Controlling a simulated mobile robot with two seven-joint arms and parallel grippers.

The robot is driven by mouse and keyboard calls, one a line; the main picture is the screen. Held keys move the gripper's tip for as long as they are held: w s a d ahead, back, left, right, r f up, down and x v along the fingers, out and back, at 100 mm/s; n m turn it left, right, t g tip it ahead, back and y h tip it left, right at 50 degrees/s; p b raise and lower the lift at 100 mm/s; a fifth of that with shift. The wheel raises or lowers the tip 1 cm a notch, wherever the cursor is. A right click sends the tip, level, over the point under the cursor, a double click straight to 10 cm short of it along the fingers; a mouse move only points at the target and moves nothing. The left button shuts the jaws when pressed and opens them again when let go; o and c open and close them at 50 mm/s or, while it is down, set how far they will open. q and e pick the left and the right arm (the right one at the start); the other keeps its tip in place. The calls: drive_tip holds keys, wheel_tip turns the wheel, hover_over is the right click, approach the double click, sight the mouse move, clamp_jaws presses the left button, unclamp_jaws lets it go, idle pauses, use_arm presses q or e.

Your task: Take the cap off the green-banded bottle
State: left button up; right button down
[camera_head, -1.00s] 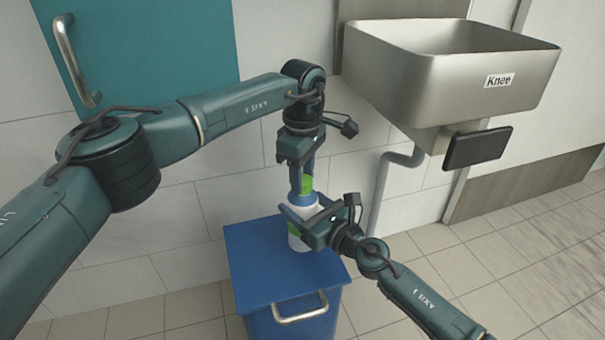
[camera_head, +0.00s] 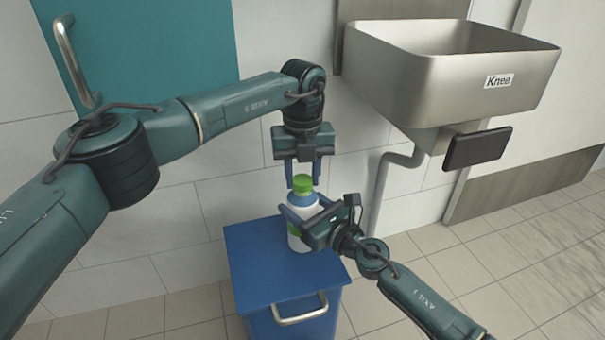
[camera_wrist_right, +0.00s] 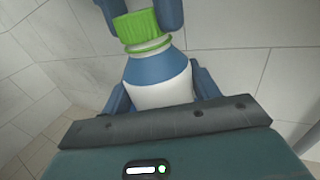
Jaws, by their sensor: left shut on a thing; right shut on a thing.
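The bottle (camera_head: 299,236) has a white body, a blue shoulder and a green band low on its side. It is upright over the blue cabinet top; whether its base touches is unclear. Its green cap (camera_head: 303,181) is at the neck. In the right wrist view, a pale strip of neck shows between the cap (camera_wrist_right: 136,27) and a thin green ring. My left gripper (camera_head: 303,180) points down from above and is shut on the cap, one finger on each side. My right gripper (camera_head: 304,212) is shut on the bottle's body from the right; its fingers partly hide it.
The blue cabinet (camera_head: 262,262) with a metal handle (camera_head: 300,309) stands below the bottle. A steel sink (camera_head: 445,85) with a black knee plate (camera_head: 478,147) hangs on the wall to the right. The tiled wall is close behind. A teal door (camera_head: 150,50) is at upper left.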

sight(302, 180)
use_arm(q)
drive_tip(key=shift+n, duration=0.9)
drive_tip(key=shift+r, duration=0.2)
drive_tip(key=shift+r, duration=0.95)
drive_tip(key=shift+r, duration=2)
use_arm(e)
drive_tip(key=shift+c, duration=1.5)
unclamp_jaws()
drive_tip(key=shift+d, duration=0.1)
